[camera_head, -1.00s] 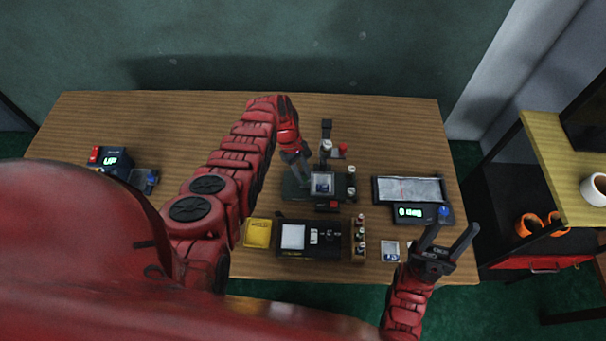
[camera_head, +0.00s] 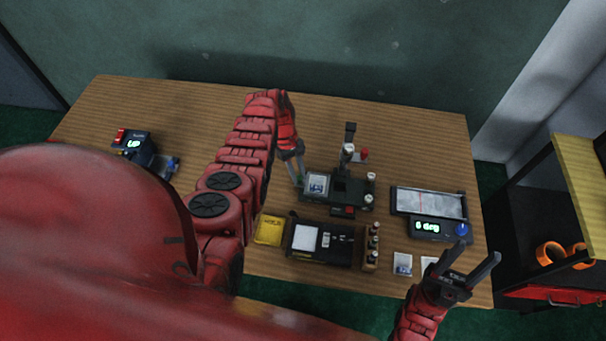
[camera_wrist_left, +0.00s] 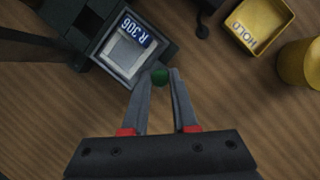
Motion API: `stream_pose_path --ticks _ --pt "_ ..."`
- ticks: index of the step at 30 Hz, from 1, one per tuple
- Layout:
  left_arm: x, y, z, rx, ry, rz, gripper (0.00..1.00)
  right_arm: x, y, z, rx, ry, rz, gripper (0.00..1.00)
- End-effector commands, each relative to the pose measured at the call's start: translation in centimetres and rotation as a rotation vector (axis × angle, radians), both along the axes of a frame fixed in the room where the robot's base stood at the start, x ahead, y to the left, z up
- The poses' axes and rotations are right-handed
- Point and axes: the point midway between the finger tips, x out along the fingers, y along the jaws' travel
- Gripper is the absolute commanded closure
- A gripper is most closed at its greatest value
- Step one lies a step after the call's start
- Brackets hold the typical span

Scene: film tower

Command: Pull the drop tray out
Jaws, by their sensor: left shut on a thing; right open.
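The drop tray (camera_head: 317,187) is a pale square tray with a blue label. It sticks out to the left of the dark film tower (camera_head: 352,190). My right gripper (camera_head: 475,271) is open and empty over the table's front right edge.
A yellow HOLD tray (camera_head: 270,229) and a black box with a white panel (camera_head: 322,240) stand in front of the tower. A rack of small bottles (camera_head: 372,246) is beside the box. A grey-topped device (camera_head: 430,202) stands at right. The table's back left is clear.

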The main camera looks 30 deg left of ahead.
Motion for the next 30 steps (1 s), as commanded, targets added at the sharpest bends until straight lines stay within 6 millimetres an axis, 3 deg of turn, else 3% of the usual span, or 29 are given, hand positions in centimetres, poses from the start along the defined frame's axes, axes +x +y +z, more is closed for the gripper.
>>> stream_pose_path --ticks 2,3,7,20,30 --pt "-0.1 0.4 -0.1 0.007 0.003 0.004 1.0 0.0 0.0 0.0 0.0 0.0 0.0 0.47" --pt "-0.1 0.4 -0.1 0.007 0.003 0.005 0.68 0.0 0.0 0.0 0.0 0.0 0.0 0.47" --pt "-0.1 0.4 0.0 0.006 0.002 0.004 0.45 0.0 0.0 0.0 0.0 0.0 0.0 0.47" --pt "0.1 0.4 0.5 0.004 0.002 0.003 0.43 0.0 0.0 -0.1 0.0 0.0 0.0 0.47" --pt "1.2 2.3 5.1 0.008 -0.006 0.005 0.43 0.0 0.0 -1.3 0.0 0.0 0.0 0.47"
